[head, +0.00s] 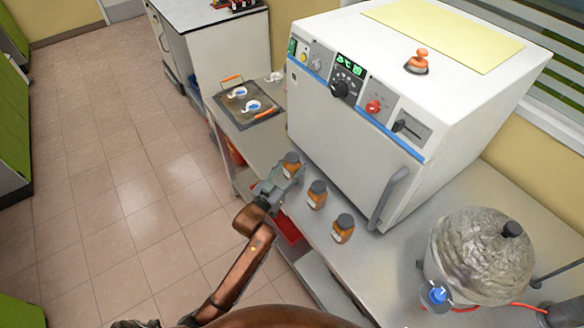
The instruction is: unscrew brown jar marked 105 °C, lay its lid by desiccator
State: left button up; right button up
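Three brown jars with grey lids stand in a row on the grey bench before the white oven: a far jar (291,160), a middle jar (317,195) and a near jar (343,229). Their pale labels are too small to read, so I cannot tell which is marked 105 °C. My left gripper (287,176) is at the far jar, its fingers spread to either side of it; contact is unclear. A round foil-covered vessel with a black knob, apparently the desiccator (482,255), stands at the right. My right gripper is out of view.
The white oven (400,95), with a grey door handle (388,199), stands close behind the jars. A dark tray (248,108) with an orange handle lies at the bench's far end. A blue-topped item (437,294) and red tubing are by the vessel. Bench between near jar and vessel is clear.

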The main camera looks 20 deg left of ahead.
aim_at(288, 164)
pick_arm(q)
jog(key=c, duration=0.9)
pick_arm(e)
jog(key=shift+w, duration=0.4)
